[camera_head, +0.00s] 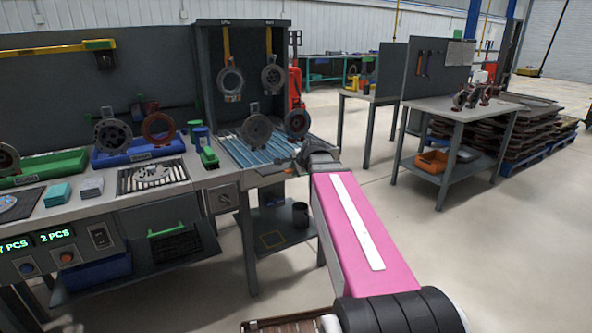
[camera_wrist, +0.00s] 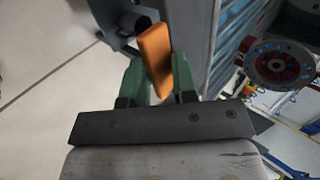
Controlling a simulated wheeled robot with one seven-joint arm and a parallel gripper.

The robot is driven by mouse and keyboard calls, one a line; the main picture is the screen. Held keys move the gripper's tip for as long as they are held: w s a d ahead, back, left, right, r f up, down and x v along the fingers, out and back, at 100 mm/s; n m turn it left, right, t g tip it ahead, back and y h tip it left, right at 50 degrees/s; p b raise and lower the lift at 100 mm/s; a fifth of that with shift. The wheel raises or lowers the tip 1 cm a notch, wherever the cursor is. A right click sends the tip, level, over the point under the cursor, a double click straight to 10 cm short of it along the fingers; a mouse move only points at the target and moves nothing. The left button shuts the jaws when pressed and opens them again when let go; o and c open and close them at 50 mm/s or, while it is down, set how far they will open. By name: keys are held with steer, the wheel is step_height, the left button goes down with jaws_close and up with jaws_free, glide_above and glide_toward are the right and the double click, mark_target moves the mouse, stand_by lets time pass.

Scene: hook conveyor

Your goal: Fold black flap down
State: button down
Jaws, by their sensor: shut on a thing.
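My gripper (camera_wrist: 157,65) shows in the wrist view with its two green fingers shut on an orange piece (camera_wrist: 154,48), a tilted, flat, rounded block. A dark grey panel or edge (camera_wrist: 195,35) runs right beside the orange piece; whether the two are joined is not clear. In the head view my gripper (camera_head: 292,163) is at the right front corner of the bench, by the blue slatted bed (camera_head: 240,150). My wrist hides part of that corner. I cannot tell for sure which part is the black flap.
A dark cabinet (camera_head: 203,70) with hanging round parts (camera_head: 230,80) stands behind the slatted bed. A ring-shaped part (camera_wrist: 280,65) is close on the right in the wrist view. A grey table (camera_head: 460,108) stands to the right. Open floor lies between it and the bench.

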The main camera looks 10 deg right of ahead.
steer(key=c, duration=1.2)
jaws_free()
steer(key=shift+w+f, duration=0.1)
steer(key=shift+f, duration=0.2)
steer(key=shift+r, duration=0.1)
steer(key=v, duration=1.1)
steer(key=s+a+f+n+g+h, duration=0.1)
steer(key=s+f+n+g, duration=0.2)
steer(key=f, duration=0.7)
steer(key=s+a+f+n+g+h, duration=0.1)
steer(key=s+f+n+g, duration=0.1)
steer(key=s+f+n, duration=0.4)
steer(key=s+a+f+n+g, duration=0.2)
steer(key=s+f+n+g, duration=0.1)
steer(key=f, duration=1.2)
steer(key=shift+s+f+n+g+h, duration=0.15)
steer(key=shift+s+n+g+h, duration=0.2)
steer(key=shift+s+n, duration=0.7)
